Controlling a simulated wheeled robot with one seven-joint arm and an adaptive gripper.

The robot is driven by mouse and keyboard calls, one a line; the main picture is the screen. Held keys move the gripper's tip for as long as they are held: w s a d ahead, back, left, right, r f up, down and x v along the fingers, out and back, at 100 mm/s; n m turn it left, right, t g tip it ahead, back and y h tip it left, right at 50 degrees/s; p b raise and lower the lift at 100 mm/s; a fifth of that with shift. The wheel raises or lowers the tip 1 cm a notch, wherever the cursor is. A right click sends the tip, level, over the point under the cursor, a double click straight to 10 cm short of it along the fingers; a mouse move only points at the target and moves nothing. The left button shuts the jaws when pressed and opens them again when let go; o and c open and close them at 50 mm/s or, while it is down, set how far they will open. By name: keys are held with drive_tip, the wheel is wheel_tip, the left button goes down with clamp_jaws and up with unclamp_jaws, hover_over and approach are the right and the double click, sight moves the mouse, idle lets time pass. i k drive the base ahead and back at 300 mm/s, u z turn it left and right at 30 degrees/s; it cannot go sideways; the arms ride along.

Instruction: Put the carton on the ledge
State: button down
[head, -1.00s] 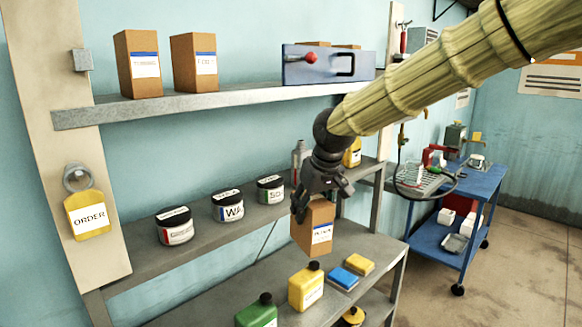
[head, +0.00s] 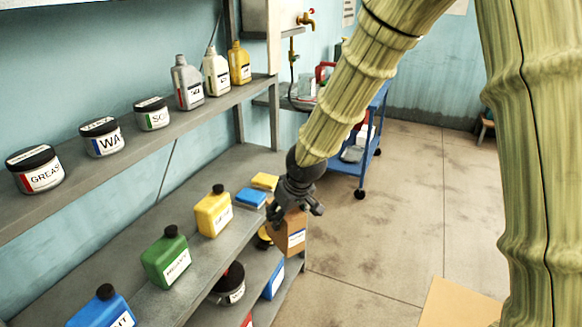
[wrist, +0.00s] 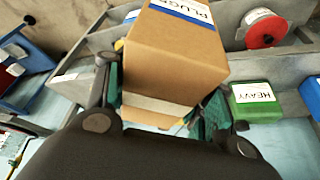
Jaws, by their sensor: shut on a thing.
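The carton (head: 291,236) is a brown cardboard box with a white label and a blue stripe. My gripper (head: 288,210) is shut on it, and the carton hangs below the fingers in the head view. It appears in front of the right end of the grey bench (head: 205,190); whether it touches the bench edge I cannot tell. In the wrist view the carton (wrist: 175,55) fills the space between the two green-padded fingers, and its label reads PLUGS. Which surface is the ledge is not clear in these frames.
A shelf (head: 215,108) above the bench holds several jars and bottles. Yellow, green and blue jugs and a blue box (head: 250,197) stand on the bench. More containers sit below. A blue cart (head: 368,140) stands behind. Open floor (head: 400,210) lies right.

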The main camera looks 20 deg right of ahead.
sight(283, 166)
drive_tip(key=z, duration=0.75)
drive_tip(key=i, duration=2)
drive_tip(key=u, duration=0.5)
